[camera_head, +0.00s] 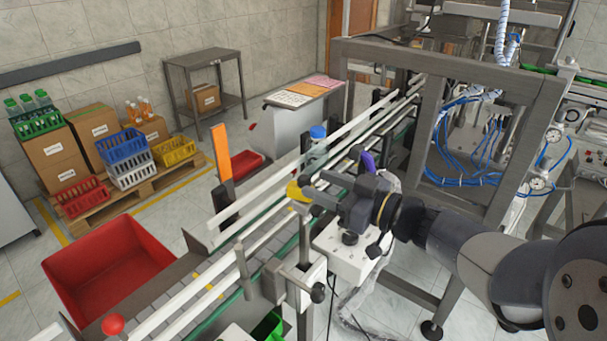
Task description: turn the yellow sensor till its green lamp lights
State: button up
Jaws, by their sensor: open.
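The yellow sensor (297,192) is a small rounded yellow piece beside the conveyor rails, in the middle of the view. My gripper (312,191) reaches in from the right, with its dark fingers open at the sensor's right side. The fingers partly hide the sensor, and I cannot tell whether they touch it. No lit green lamp can be made out on the sensor at this size.
The conveyor (262,213) runs diagonally between pale guide rails. A bottle with a blue cap (318,133) stands on it behind my gripper. A white box (347,252) sits below my wrist. A grey machine frame (493,85) stands close behind my arm. A red bin (110,262) is at left.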

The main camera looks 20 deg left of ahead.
aim_at(310, 181)
jog(key=x, duration=0.5)
jog(key=shift+p, duration=0.3)
jog(key=c, duration=1)
